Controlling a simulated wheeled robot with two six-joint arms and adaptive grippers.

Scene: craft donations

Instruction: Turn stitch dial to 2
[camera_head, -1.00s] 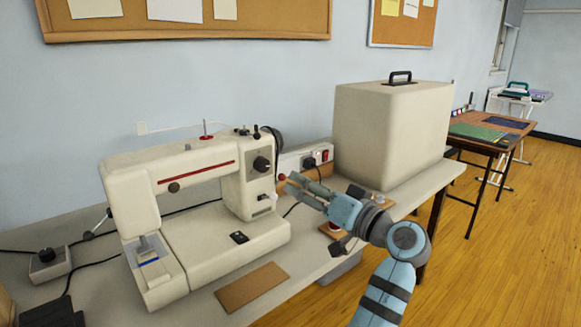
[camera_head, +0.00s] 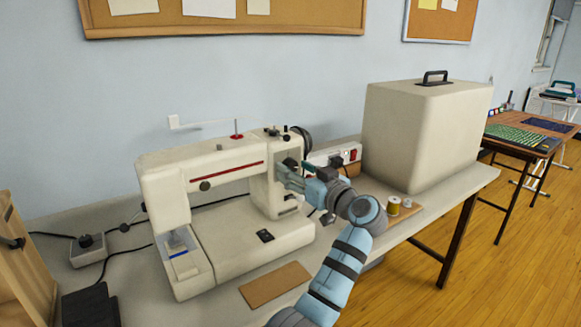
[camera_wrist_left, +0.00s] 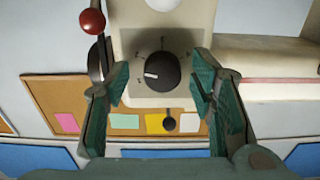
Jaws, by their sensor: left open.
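The cream sewing machine (camera_head: 225,235) stands on the table. Its round black stitch dial (camera_wrist_left: 161,73) shows in the left wrist view on the pale end pillar, with small marks around it. The dial's white pointer is toward the left of that view. My left gripper (camera_head: 284,176) is at the pillar in the head view and covers much of the dial there. In the left wrist view its two fingers (camera_wrist_left: 157,79) are open, one on each side of the dial, with visible gaps. My right gripper is in neither view.
A red ball knob (camera_wrist_left: 92,21) is close to one finger in the wrist view. A large cream case (camera_head: 420,140) and a power strip (camera_head: 345,156) are behind and right of my arm. Thread spools (camera_head: 393,205) and a brown mat (camera_head: 275,285) lie nearer the front.

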